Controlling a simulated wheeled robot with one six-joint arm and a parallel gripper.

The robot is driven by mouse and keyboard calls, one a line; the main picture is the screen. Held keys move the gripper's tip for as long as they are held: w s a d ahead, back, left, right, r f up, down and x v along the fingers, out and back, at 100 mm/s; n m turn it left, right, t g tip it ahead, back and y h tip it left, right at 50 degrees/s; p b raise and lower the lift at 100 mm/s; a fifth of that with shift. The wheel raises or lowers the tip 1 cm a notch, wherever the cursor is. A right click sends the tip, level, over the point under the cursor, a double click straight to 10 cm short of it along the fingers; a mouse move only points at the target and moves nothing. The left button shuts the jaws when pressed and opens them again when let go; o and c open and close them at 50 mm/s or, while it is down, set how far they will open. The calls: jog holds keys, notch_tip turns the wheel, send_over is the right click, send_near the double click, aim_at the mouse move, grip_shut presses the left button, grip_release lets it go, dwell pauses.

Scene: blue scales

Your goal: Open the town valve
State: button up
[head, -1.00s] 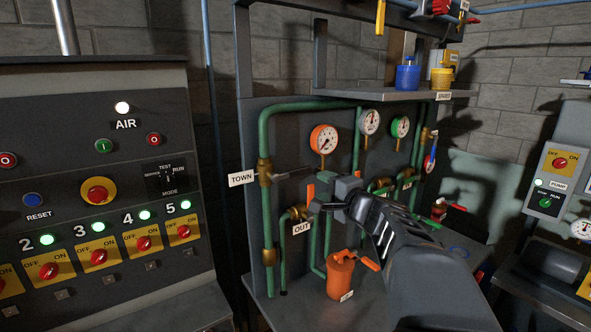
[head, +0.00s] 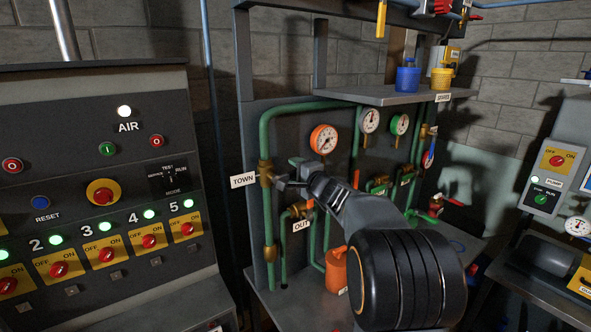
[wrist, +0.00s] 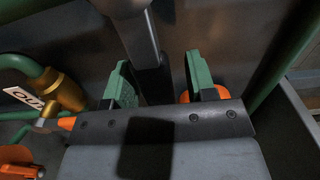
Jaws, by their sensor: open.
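The town valve (head: 265,173) is a brass body on the green pipe, beside a white TOWN tag (head: 243,180). My gripper (head: 288,174) is just right of this valve in the head view and covers most of its lever. In the wrist view, my gripper (wrist: 160,78) is open with its green pads apart. A grey bar (wrist: 140,40), apparently the valve's lever, runs between the pads, with a gap visible on its right side. Whether either pad touches it is unclear.
The OUT tag (head: 301,226) and its brass valve sit below my gripper. An orange gauge (head: 324,139) is above right. An orange canister (head: 337,270) stands on the bench, partly behind my arm. The AIR panel (head: 95,190) stands left.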

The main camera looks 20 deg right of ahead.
jog(key=shift+c, duration=0.4)
grip_shut()
